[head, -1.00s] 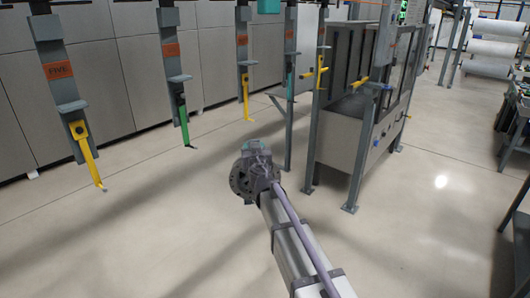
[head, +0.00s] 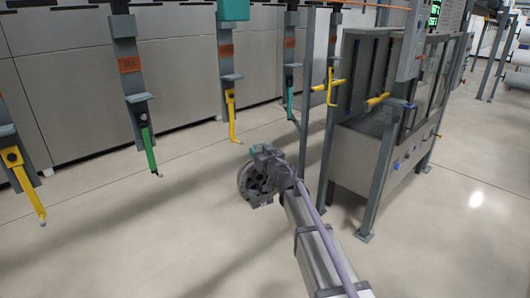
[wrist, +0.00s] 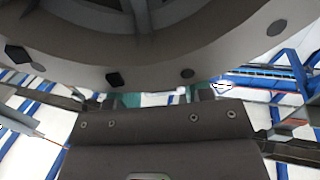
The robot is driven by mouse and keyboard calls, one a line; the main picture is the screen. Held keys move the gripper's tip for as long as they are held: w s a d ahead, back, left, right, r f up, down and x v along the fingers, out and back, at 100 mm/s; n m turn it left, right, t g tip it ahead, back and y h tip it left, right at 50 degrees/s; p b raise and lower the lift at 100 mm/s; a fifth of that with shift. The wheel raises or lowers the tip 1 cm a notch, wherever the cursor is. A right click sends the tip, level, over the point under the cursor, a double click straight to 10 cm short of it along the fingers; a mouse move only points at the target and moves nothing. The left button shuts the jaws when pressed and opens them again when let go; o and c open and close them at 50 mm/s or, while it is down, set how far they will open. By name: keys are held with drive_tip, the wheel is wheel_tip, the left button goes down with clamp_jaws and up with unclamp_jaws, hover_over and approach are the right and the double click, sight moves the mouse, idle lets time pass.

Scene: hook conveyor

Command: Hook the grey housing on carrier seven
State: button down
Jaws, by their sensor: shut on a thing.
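My gripper (head: 268,168) is shut on the grey housing (head: 254,187), a round flanged part held in the air over the floor. In the wrist view the housing (wrist: 150,62) fills the top as a curved rim with several holes, and my gripper (wrist: 160,100) meets its lower edge. Several carriers hang in a row beyond, with orange labels too small to read. Their hooks include a yellow one (head: 28,194) at far left, a green one (head: 148,148), another yellow one (head: 232,116) and a teal one (head: 290,103). The housing appears below and apart from the hooks.
A grey booth (head: 360,155) on steel legs stands close right of my gripper, with yellow and blue fittings. A slim grey post (head: 305,110) stands between it and the hooks. Pale cabinets (head: 60,95) line the back. The floor to the left is open.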

sight(240, 143)
drive_tip(key=shift+s+a+y, duration=0.3)
drive_tip(key=shift+a, duration=0.1)
drive_tip(key=shift+w, duration=0.1)
drive_tip(key=shift+w, duration=0.1)
drive_tip(key=shift+w+a, duration=0.45)
drive_tip(key=shift+w, duration=0.05)
drive_tip(key=shift+w+a+f+b, duration=0.2)
drive_tip(key=shift+w+a, duration=1.3)
drive_tip(key=shift+w, duration=0.1)
drive_tip(key=shift+w+a+f+b, duration=0.15)
drive_tip(key=shift+w+a+b, duration=0.05)
drive_tip(key=shift+w+a, duration=1.35)
drive_tip(key=shift+w+a+f+b, duration=0.55)
drive_tip(key=shift+f+b, duration=0.1)
drive_tip(key=shift+f, duration=0.05)
